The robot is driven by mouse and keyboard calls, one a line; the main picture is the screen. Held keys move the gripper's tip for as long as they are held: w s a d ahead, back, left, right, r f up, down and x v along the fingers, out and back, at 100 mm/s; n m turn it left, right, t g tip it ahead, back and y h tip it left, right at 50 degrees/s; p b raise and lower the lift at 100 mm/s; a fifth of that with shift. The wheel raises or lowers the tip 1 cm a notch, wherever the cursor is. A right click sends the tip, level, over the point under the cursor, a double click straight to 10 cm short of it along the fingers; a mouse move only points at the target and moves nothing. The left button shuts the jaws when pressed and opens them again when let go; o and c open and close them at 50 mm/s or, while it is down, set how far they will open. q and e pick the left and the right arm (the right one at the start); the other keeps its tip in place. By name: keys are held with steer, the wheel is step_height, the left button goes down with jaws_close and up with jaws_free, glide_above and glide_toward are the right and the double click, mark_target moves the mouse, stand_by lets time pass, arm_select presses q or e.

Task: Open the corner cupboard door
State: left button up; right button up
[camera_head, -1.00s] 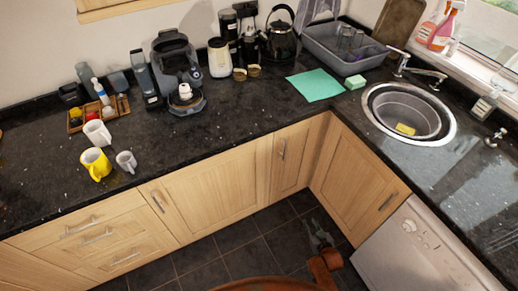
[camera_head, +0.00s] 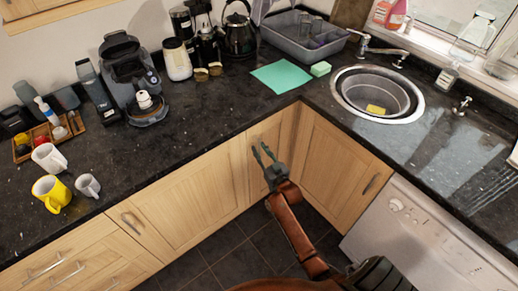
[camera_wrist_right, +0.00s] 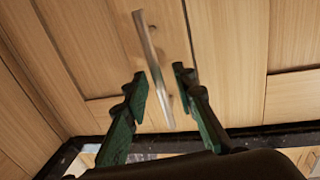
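The corner cupboard door (camera_head: 269,150) is a narrow pale wood panel under the inner corner of the worktop, and it looks closed. It also fills the middle of the right wrist view (camera_wrist_right: 110,50). Its metal bar handle (camera_wrist_right: 152,68) shows there between the fingers, apart from both. My right gripper (camera_head: 263,152) is in front of this door in the head view, covering the handle. In the right wrist view my right gripper (camera_wrist_right: 160,83) is open, with a green finger on each side of the handle's end. My left gripper is not in view.
Neighbouring cupboard doors stand left (camera_head: 190,205) and right (camera_head: 335,168) of the corner. A white appliance (camera_head: 410,235) is at the right. Dark floor tiles (camera_head: 240,265) below are clear. The granite worktop (camera_head: 200,115) overhangs the doors.

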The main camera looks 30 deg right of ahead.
steer(key=shift+w+d, duration=0.1)
steer(key=shift+w, duration=0.45)
jaws_close()
